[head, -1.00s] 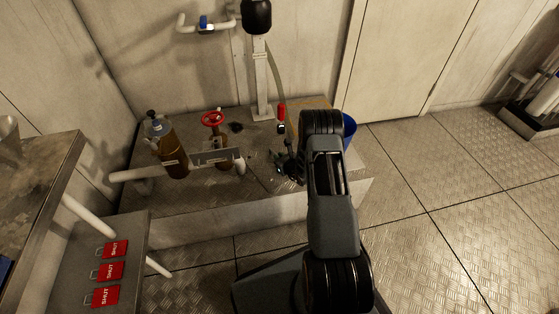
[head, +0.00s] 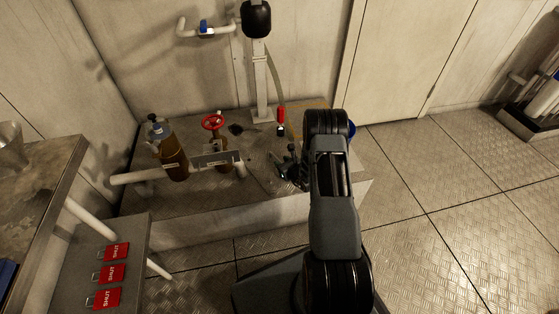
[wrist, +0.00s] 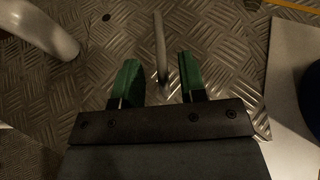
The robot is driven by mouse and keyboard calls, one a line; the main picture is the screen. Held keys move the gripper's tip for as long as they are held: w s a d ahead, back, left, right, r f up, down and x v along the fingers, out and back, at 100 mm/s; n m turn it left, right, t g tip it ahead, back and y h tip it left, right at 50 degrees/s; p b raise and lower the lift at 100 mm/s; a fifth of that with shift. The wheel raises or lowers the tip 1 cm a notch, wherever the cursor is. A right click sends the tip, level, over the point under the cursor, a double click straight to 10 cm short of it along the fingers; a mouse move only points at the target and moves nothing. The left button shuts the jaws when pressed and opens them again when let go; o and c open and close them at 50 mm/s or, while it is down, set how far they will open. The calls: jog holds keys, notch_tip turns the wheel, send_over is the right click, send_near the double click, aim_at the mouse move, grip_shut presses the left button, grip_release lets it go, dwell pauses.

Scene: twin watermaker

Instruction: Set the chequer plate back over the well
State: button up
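A grey metal chequer plate (wrist: 220,45) fills the middle of the wrist view, and its right edge runs beside a plain pale strip. A thin grey bar, seemingly its lifting handle (wrist: 160,50), stands up from it. My gripper (wrist: 160,82) is open, with one green finger on each side of the bar and gaps on both sides. In the head view my gripper (head: 288,170) is low over the plinth top, right of the pipework, partly hidden by my arm. The plate's outline and the well cannot be made out clearly there.
The plinth (head: 230,218) carries a brown bottle-like canister (head: 172,158), a red handwheel valve (head: 212,122) and white pipes. A white post (head: 261,85) rises behind. A blue bucket (head: 352,130) is mostly hidden behind my arm. Red SHUT tags (head: 109,273) lie at lower left.

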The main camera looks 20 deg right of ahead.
jog(key=p+v, duration=0.2)
jog(key=v, duration=0.6)
jog(key=shift+s+r, duration=0.15)
jog(key=shift+r, duration=0.05)
jog(key=s+a+r+n+g+y, duration=0.2)
jog(key=a+r+n+g+y, duration=0.2)
jog(key=a+r+n, duration=0.45)
jog(key=s+a+r+n+g+y, duration=0.2)
jog(key=a+r+n+g+y, duration=0.25)
jog(key=a+r+n, duration=0.45)
jog(key=s+a+r+n+g+h, duration=0.2)
jog(key=s+r+n+g+h, duration=0.3)
jog(key=s+n, duration=0.45)
jog(key=s+d+r+n+t+h, duration=0.3)
jog(key=s+d+r+n+h, duration=0.1)
jog(key=s+r+n+h, duration=0.1)
jog(key=shift+s+d+r+n+h, duration=0.4)
jog(key=shift+s+r+n, duration=0.1)
jog(key=shift+r+n, duration=0.25)
jog(key=shift+r, duration=0.15)
